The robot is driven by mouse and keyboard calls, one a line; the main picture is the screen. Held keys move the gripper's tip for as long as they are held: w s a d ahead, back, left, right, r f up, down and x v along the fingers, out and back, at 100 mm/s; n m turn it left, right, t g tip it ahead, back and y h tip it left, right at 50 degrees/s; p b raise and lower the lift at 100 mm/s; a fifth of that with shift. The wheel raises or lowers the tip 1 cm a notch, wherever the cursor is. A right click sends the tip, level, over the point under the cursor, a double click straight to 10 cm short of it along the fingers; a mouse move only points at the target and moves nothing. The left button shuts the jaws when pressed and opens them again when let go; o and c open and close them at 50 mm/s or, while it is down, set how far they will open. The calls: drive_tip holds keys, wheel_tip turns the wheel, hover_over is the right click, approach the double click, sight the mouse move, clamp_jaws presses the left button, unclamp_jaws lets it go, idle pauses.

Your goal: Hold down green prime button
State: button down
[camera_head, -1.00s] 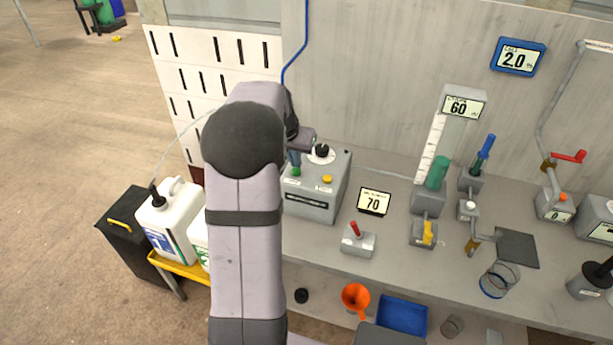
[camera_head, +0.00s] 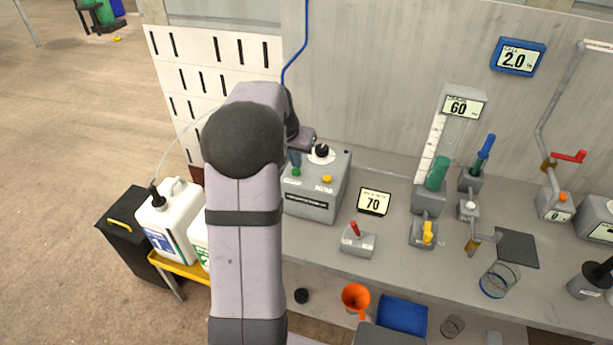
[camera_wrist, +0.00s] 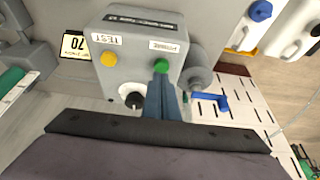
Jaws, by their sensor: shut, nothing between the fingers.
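The green button (camera_head: 296,172) is on the top of a grey control box (camera_head: 312,208) at the back left of the bench. In the wrist view the green button (camera_wrist: 161,65) shows just beyond my fingertips. My gripper (camera_head: 294,160) is shut and empty, its blue-grey fingers pointing down at the button. In the wrist view the fingertips (camera_wrist: 161,78) overlap the button's near edge. I cannot tell whether they touch it or whether it is pressed in.
A yellow button (camera_head: 327,179) and a black knob (camera_head: 321,150) share the box's top. A display reading 70 (camera_head: 374,202) and a red-handled switch (camera_head: 357,237) stand to the right. White jugs (camera_head: 170,216) stand left of the bench. My arm hides part of the bench.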

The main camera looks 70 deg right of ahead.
drive_tip(key=shift+f+b, duration=0.6)
drive_tip(key=shift+f, duration=0.2)
drive_tip(key=shift+r, duration=0.1)
idle(4.0)
wheel_tip(320, 180, up, 7)
drive_tip(key=p, duration=0.5)
idle(0.4)
idle(0.5)
